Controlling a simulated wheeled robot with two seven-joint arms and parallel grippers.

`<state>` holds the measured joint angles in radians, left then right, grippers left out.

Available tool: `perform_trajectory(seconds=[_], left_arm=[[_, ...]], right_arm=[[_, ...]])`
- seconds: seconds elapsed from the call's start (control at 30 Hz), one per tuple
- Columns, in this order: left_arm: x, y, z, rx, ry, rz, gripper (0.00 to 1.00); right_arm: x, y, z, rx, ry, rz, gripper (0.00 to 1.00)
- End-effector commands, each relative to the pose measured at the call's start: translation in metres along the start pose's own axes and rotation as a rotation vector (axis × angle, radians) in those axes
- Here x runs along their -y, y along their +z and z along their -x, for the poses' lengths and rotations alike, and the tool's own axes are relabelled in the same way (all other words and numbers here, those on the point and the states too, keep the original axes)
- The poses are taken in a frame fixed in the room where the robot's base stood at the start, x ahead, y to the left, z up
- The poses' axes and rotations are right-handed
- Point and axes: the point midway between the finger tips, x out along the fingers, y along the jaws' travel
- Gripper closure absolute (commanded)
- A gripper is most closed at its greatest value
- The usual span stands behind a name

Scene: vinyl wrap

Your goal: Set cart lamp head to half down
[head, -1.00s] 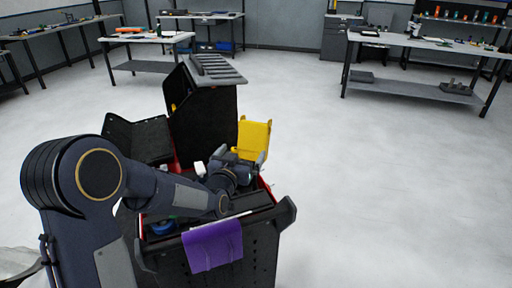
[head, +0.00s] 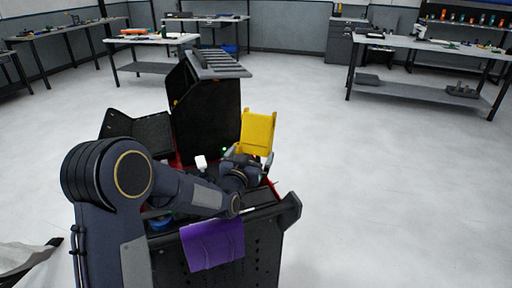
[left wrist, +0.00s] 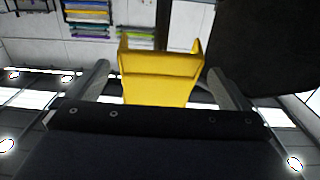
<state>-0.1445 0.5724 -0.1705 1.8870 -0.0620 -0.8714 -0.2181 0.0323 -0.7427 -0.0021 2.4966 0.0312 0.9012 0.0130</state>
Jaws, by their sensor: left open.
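The yellow, flat, tray-shaped piece (head: 258,133) on the cart (head: 262,240) looks like the lamp head. It stands tilted up at the cart's right rear. My left gripper (head: 249,157) is at its lower part, seen partly from behind the arm. In the left wrist view, the yellow piece (left wrist: 160,75) shows between the two grey fingers of the left gripper (left wrist: 159,82). The fingers are spread, with a gap on each side of it. Whether they touch it from below cannot be told. Its hinge is hidden. My right gripper is not in view.
A tall black panel (head: 206,115) with a grey ridged top (head: 217,64) rises behind the gripper. A purple sheet (head: 213,245) hangs over the cart's front. A black open case (head: 140,131) is at left. Workbenches stand far back; the floor at right is clear.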

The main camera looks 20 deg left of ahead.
Motion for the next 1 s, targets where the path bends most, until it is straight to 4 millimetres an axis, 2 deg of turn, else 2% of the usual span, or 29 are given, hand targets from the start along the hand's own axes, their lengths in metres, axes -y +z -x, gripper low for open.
perform_trajectory(seconds=[0.1, 0.3, 0.67, 0.77, 1.0], left_arm=[[0.0, -0.002, -0.021, 0.0, 0.0, 0.0, 0.0], [0.0, -0.001, -0.046, 0.001, 0.0, -0.001, 0.0], [0.0, 0.0, -0.053, 0.001, 0.0, 0.0, 0.0], [0.0, 0.0, -0.053, 0.001, 0.0, 0.0, 0.1], [0.0, 0.0, -0.053, 0.001, 0.001, 0.0, 0.42]], right_arm=[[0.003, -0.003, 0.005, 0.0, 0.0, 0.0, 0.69], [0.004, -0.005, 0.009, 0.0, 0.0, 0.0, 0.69], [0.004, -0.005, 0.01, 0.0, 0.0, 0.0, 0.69], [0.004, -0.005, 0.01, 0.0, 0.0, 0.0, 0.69], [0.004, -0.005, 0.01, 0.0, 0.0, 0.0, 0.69]])
